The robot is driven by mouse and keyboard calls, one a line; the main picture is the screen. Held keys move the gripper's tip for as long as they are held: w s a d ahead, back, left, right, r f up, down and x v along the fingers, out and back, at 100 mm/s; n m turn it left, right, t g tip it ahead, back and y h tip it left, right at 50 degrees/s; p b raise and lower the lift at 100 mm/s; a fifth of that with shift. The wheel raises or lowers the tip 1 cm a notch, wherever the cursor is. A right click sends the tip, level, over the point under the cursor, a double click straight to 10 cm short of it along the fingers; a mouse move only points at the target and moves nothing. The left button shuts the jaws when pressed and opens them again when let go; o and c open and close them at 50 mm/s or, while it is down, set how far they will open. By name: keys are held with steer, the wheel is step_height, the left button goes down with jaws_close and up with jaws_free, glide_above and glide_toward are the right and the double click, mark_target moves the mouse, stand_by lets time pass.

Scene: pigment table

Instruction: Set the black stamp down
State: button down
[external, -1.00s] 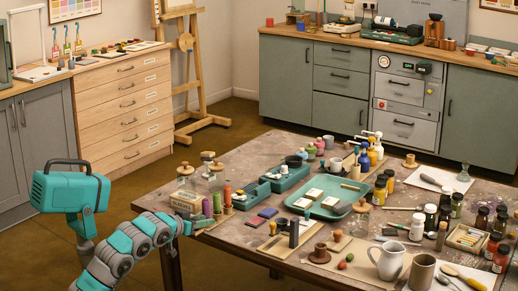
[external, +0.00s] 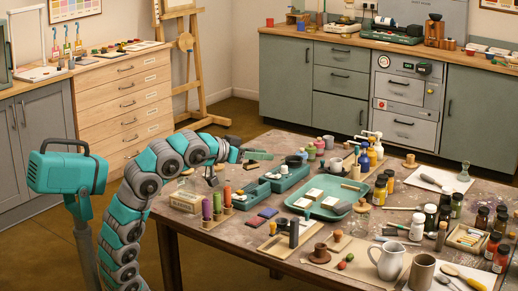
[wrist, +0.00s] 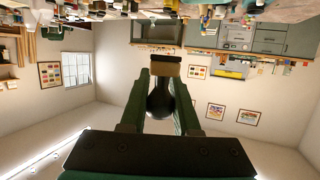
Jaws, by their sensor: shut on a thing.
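My gripper (external: 260,155) is raised above the back left part of the table in the external view, its fingers pointing right. In the wrist view its two green fingers (wrist: 163,85) are closed around a dark, rounded thing, which I take to be the black stamp (wrist: 159,103). A tan, block-like end shows at the fingertips. In the external view the stamp is too small, or too hidden by the fingers, to make out. The worn table (external: 225,245) lies below the gripper.
Teal trays (external: 335,211) with pale blocks stand near the table's middle. Bottles (external: 431,219) crowd the right. Bare tabletop shows near the front left edge.

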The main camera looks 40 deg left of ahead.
steer(key=w+d+f+m+g+h+p, duration=0.1)
steer(key=d+f+m+g+h+p, duration=0.2)
steer(key=d, duration=0.7)
steer(key=w+d+f+m+g+h+p, duration=0.1)
steer(key=d+f+m+h+p, duration=0.2)
steer(key=d, duration=0.8)
steer(key=s+d+f+m+g+h+p, duration=0.3)
steer(key=s+d+f+m+g, duration=0.35)
steer(key=s+d+f, duration=1.2)
steer(key=shift+n+g, duration=0.25)
steer(key=shift+n, duration=0.2)
steer(key=r+p, duration=0.1)
steer(key=p, duration=0.1)
steer(key=s+a+r+p, duration=0.1)
steer(key=r+p, duration=0.2)
steer(key=r, duration=0.1)
steer(key=shift+s+a+p, duration=0.3)
steer(key=shift+s+p, duration=0.1)
steer(key=shift+f, duration=0.1)
